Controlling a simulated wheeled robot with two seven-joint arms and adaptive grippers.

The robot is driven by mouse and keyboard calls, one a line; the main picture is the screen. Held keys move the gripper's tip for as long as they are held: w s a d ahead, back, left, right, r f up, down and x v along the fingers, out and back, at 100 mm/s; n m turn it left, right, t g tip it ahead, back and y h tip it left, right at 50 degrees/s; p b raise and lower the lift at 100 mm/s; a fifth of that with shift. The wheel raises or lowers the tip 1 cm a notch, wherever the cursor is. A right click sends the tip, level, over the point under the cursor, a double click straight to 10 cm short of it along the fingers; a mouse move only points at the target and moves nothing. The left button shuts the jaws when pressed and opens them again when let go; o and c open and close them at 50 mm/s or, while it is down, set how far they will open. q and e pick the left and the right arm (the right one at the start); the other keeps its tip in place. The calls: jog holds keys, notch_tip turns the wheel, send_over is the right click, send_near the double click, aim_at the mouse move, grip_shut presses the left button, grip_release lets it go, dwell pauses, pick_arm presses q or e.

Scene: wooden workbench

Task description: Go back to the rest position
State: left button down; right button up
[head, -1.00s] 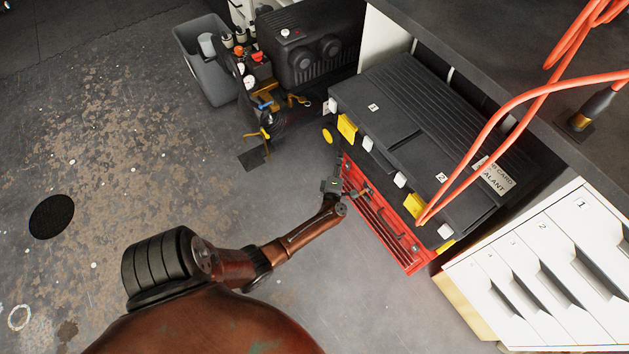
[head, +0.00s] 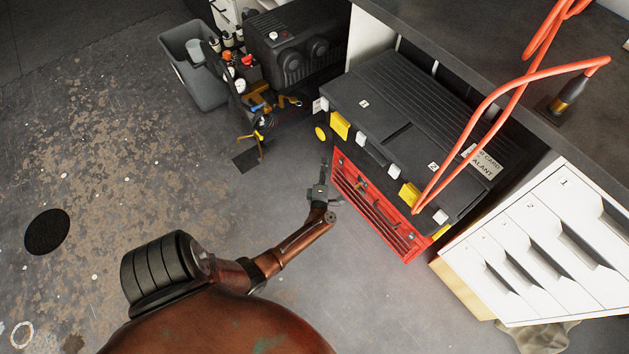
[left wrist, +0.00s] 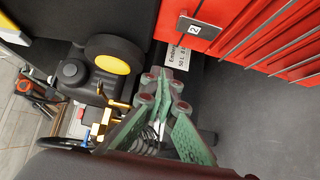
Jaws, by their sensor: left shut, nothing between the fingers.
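My left gripper (head: 323,168) is shut and empty in the head view. It points away from me, just left of the red drawer unit (head: 372,215) and apart from it as far as I can tell. In the left wrist view the greenish fingers of my left gripper (left wrist: 162,80) come together at the tips with nothing between them. The red front (left wrist: 240,25) with the label 2 is at the top right there. My right gripper is in neither view.
A black toolbox (head: 385,112) with yellow and white latches sits above the red unit. A compressor (head: 292,45) and a grey bin (head: 188,85) stand behind. White drawers (head: 530,245) are at right, an orange hose (head: 470,125) hangs there. The floor at left is open.

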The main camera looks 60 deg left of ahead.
pick_arm(q)
jog(key=p+v, duration=0.1)
jog(key=v, duration=0.6)
jog(key=shift+s+d+p, duration=0.15)
jog(key=shift+s+p, duration=0.05)
jog(key=shift+p, duration=0.15)
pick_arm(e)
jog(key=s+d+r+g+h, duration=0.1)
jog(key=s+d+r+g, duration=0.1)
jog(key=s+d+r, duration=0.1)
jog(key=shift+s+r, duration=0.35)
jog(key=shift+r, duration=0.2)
pick_arm(q)
jog(key=shift+f, duration=0.1)
